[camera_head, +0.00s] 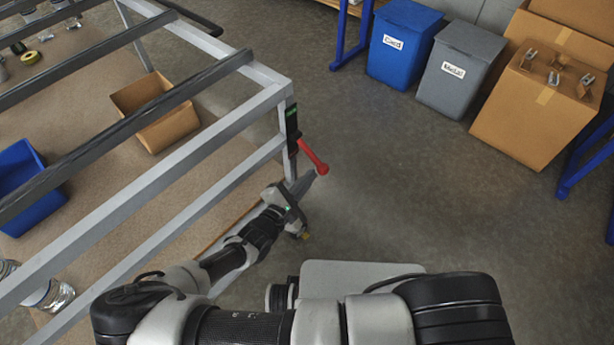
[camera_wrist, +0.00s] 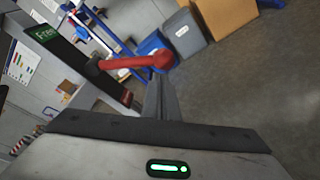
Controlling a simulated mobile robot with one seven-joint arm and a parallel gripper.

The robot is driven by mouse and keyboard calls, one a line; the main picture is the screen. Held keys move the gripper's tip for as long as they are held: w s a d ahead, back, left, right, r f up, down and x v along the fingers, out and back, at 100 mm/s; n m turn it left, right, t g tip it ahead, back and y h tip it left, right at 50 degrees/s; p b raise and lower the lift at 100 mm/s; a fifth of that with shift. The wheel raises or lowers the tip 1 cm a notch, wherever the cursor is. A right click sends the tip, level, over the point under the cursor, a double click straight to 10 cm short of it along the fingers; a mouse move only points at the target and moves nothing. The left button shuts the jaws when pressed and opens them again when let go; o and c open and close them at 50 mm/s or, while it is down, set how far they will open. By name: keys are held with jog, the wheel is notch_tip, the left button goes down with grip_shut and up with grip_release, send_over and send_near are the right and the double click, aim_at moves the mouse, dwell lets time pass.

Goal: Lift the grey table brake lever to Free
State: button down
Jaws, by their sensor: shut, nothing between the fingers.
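The brake lever is red in the pictures, not grey. It (camera_head: 312,156) sticks out from a dark plate (camera_head: 291,126) on the table frame's corner post, its rounded end pointing right. The wrist view shows the lever (camera_wrist: 130,63) roughly level, below a green Free label (camera_wrist: 47,33) and above a red label (camera_wrist: 127,98) too small to read. My gripper (camera_head: 309,178) is shut and empty, its fingertips just under the lever's rounded end. In the wrist view the fingertips (camera_wrist: 160,82) meet the rounded end's outline; I cannot tell if they touch.
The table's grey frame (camera_head: 240,113) fills the left, with an open cardboard box (camera_head: 165,125) and a blue bin (camera_head: 25,200) seen through its bars. Blue (camera_head: 400,50) and grey (camera_head: 455,80) bins and a cardboard box (camera_head: 530,115) stand at the back right. The floor between is clear.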

notch_tip(320, 180, up, 13)
jog(key=d+n+g+h+p, duration=0.1)
jog(key=n+g+h+p, duration=0.1)
jog(key=n+p, duration=0.7)
jog(key=shift+s+d+n+g+h+p, duration=0.2)
jog(key=shift+s+n+g+h+p, duration=0.1)
jog(key=shift+s+n+g+p, duration=0.15)
jog(key=shift+w+r, duration=0.15)
notch_tip(320, 180, down, 4)
jog(key=s+f+b, duration=0.1)
jog(key=s+b, duration=0.1)
jog(key=b, duration=0.1)
jog(key=v, duration=1.1)
jog(key=shift+r, duration=0.4)
jog(key=shift+w+d, duration=0.1)
jog(key=shift+d, duration=0.05)
